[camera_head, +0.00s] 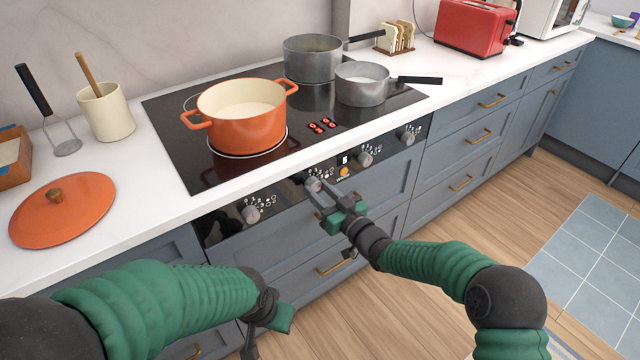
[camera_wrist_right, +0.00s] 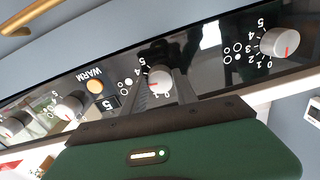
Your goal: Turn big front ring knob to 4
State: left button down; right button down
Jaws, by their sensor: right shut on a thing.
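The hob's front panel carries a row of silver knobs. My right gripper (camera_head: 322,197) is at the second knob from the left (camera_head: 313,184). In the right wrist view its fingers are shut on either side of this knob (camera_wrist_right: 158,80), which has a red pointer mark and printed numbers around it; the exact setting is too small to read surely. The leftmost knob (camera_head: 250,213) is free and shows at the right in the wrist view (camera_wrist_right: 282,42). My left gripper (camera_head: 262,325) hangs low in front of the drawers, away from the panel; its jaws are unclear.
An orange pot (camera_head: 243,125) stands on the big front-left ring, with two grey pans (camera_head: 314,60) behind and right. An orange lid (camera_head: 62,208) lies on the counter. Two more knobs (camera_head: 365,158) sit right of the held one, past a small display and an orange button (camera_head: 344,171).

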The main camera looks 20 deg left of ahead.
jog(key=shift+w+r+m+p, duration=0.15)
jog(key=shift+m+p, duration=0.95)
jog(key=shift+m, duration=1.3)
jog(key=shift+r, duration=0.1)
jog(key=c, duration=1.3)
grip_release()
jog(key=o, duration=0.3)
jog(key=shift+f, duration=0.2)
jog(key=shift+o, duration=0.2)
jog(key=shift+a, duration=0.1)
jog(key=p+v, duration=0.3)
jog(key=v, duration=1.4)
jog(key=shift+f, duration=0.1)
